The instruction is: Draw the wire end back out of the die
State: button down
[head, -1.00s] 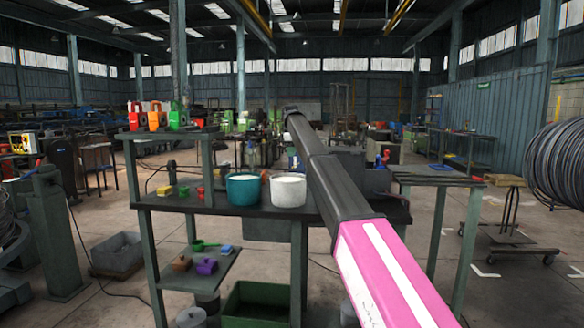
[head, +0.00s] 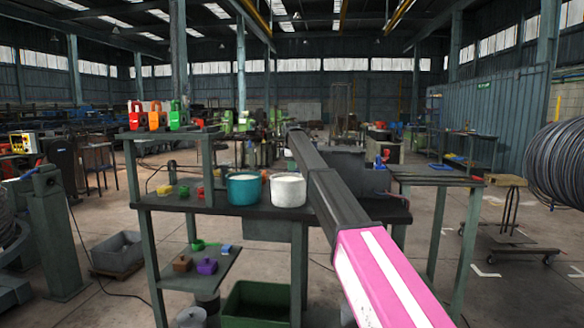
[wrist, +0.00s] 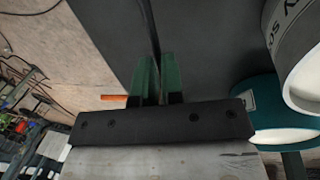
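In the wrist view my gripper (wrist: 158,78) shows two green fingers side by side with a narrow gap between them. A thin dark strip (wrist: 148,22) runs up the picture from that gap. I cannot tell whether it is held, or whether it is wire or something behind the fingers. In the head view my dark and pink arm reaches out over the bench, and my fingers cannot be made out there. I cannot make out the wire end or the die in either view. A large coil of grey wire (head: 560,168) shows at the far right.
A dark bench (head: 250,211) holds a teal pot (head: 243,190) and a pale pot (head: 288,190), close right of the fingers in the wrist view. Padlock-shaped blocks (head: 155,118) stand on the raised shelf. A green crate (head: 256,303) sits below. A side table (head: 430,180) stands right.

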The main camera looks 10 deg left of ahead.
jog(key=a, duration=2.1)
jog(key=shift+w, duration=0.35)
jog(key=c, duration=1.2)
grip_release()
jog(key=shift+c, duration=0.2)
notch_tip(320, 180, up, 11)
jog(key=s, duration=0.2)
jog(key=shift+f, duration=0.15)
jog(key=shift+s, duration=0.1)
